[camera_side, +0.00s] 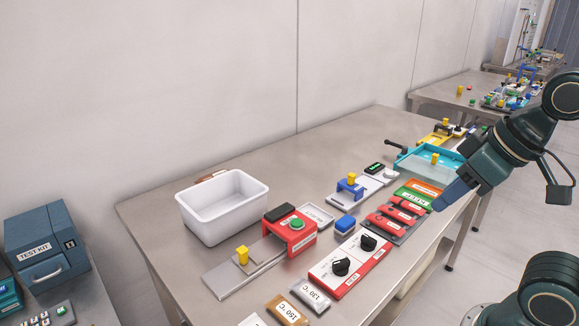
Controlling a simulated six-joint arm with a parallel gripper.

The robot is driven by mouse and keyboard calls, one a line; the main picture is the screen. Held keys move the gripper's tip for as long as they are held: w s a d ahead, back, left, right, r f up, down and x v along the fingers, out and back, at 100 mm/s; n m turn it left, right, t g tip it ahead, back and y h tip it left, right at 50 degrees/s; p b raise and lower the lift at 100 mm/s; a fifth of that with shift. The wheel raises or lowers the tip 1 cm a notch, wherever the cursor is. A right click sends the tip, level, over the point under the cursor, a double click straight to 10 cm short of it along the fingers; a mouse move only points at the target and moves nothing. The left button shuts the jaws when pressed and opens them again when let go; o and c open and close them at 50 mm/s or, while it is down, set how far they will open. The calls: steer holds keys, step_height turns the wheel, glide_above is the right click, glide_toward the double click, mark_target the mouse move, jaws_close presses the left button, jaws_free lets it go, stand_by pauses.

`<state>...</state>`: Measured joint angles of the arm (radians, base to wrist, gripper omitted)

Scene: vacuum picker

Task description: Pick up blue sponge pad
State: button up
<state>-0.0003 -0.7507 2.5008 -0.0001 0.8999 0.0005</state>
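My gripper (441,204) is at the right, over the table's right edge near the red handles, well apart from the blue block. Its blue-grey end points down and left. I cannot make out separate fingers or whether it is open or shut. Nothing is visibly held below its tip.
A white bin (223,238) stands at the back left. A red device with a green button (292,232) and a red-and-white panel with black knobs (345,268) flank the block. A blue clamp fixture (350,187) is behind it. A turquoise tray (405,162) lies farther back. The table's far-left area is clear.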

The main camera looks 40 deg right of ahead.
stand_by(0.4)
steer(key=shift+o, duration=0.6)
steer(key=w+d+f+n+g, duration=0.1)
steer(key=w+d+n+g, duration=0.2)
steer(key=w+n, duration=0.85)
steer(key=w+d+f+n+g, duration=0.1)
steer(key=w+d+f+n, duration=0.2)
steer(key=w+f, duration=0.2)
steer(key=w+d+f+n+g, duration=0.1)
steer(key=w+d+f+n, duration=0.2)
steer(key=w+f, duration=0.2)
steer(key=w, duration=0.3)
steer(key=shift+f+g, duration=0.2)
steer(key=shift+g, duration=0.1)
steer(key=shift+f+n, duration=0.1)
steer(key=shift+n, duration=0.15)
